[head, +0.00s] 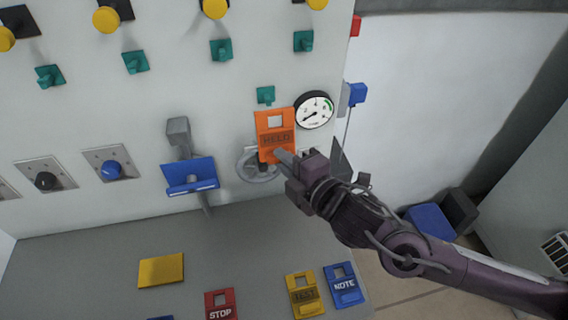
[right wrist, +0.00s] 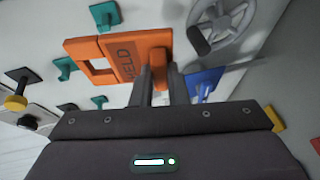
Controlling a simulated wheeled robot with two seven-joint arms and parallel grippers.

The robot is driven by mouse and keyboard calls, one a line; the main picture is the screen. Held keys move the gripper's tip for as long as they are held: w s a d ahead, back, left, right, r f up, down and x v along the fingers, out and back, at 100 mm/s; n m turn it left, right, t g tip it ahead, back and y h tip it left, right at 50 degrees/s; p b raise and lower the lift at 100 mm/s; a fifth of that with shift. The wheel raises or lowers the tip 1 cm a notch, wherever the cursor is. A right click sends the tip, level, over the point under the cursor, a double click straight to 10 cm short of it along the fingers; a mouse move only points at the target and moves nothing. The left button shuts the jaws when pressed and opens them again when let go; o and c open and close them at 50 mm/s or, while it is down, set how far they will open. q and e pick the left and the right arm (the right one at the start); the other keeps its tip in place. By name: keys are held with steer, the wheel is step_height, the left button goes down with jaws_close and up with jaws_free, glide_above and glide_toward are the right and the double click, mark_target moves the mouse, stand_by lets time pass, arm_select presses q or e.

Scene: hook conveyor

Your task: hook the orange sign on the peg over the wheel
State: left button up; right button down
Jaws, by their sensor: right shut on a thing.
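In the right wrist view, the sign (right wrist: 88,47) extends left from the fingertips (right wrist: 161,84). The grey wheel (head: 246,168) is partly hidden behind the sign; it also shows in the right wrist view (right wrist: 222,12). The teal peg over the wheel (head: 265,94) is bare, just above the sign's top edge. The sign appears apart from it. My left gripper is not in view.
A round gauge (head: 314,109) is close to the sign's right. Red STOP (head: 221,298), yellow TEST (head: 302,281) and blue NOTE (head: 342,272) signs lie on the grey shelf (head: 90,260).

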steer(key=shift+w+a, duration=0.1)
steer(key=shift+w, duration=0.5)
steer(key=shift+w+a+f+p, duration=0.1)
steer(key=shift+w+a+p, duration=0.05)
steer(key=shift+w, duration=0.35)
steer(key=shift+w+a+f+p, duration=0.1)
steer(key=shift+w+p, duration=0.05)
steer(key=shift+w, duration=0.35)
arm_select(q)
steer(key=shift+w+r+b, duration=0.1)
steer(key=shift+w+b, duration=0.2)
steer(key=shift+w, duration=0.1)
arm_select(e)
steer(key=shift+w+a+f, duration=0.15)
steer(key=shift+w, duration=0.7)
steer(key=shift+w+a+f, duration=0.2)
steer(key=shift+w, duration=0.65)
steer(key=shift+w+a+f, duration=0.15)
steer(key=shift+w, duration=0.7)
steer(key=c, duration=1.3)
jaws_free()
steer(key=shift+c, duration=0.2)
